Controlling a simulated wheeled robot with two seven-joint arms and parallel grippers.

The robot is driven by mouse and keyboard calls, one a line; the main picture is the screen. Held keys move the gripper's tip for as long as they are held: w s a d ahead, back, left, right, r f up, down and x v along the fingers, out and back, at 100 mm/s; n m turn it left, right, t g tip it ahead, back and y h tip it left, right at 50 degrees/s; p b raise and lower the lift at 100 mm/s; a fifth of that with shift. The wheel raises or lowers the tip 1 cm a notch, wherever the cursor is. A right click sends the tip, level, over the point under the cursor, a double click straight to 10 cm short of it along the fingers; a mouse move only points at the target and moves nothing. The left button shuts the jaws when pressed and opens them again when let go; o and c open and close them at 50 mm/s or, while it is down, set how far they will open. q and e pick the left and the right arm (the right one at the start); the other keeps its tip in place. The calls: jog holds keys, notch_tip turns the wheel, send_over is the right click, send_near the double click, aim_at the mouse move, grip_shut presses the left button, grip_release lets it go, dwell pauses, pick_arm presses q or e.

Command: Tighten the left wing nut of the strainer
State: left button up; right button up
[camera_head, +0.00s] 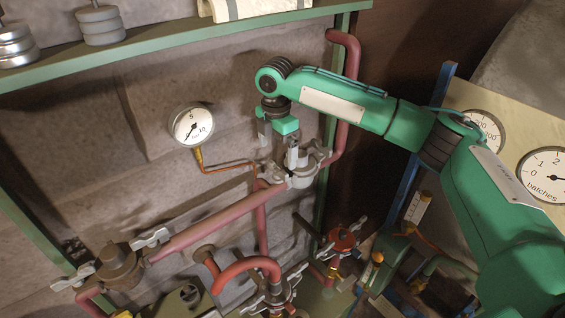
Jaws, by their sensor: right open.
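My right gripper (279,146) is open and points down from the green arm, at the grey flanged fitting (302,178) on the red pipe in the middle. The gripper covers the left part of this fitting, so I cannot tell whether a finger touches its left wing nut. A pale wing nut (322,152) shows on its right side. I cannot tell from the picture alone which fitting is the strainer. My left gripper is not in view.
A pressure gauge (191,126) stands left of the gripper on a thin copper tube. A green shelf (170,43) with weights (100,25) runs above. Red pipes and more wing-nutted fittings (275,294) crowd the bottom. A dial board (540,140) is at right.

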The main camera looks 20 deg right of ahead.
aim_at(277, 166)
notch_tip(277, 166, down, 5)
jog(key=shift+d+r+p, duration=0.1)
jog(key=shift+r+p, duration=0.1)
jog(key=shift+p, duration=0.85)
jog(key=shift+f, duration=0.5)
jog(key=c, duration=1)
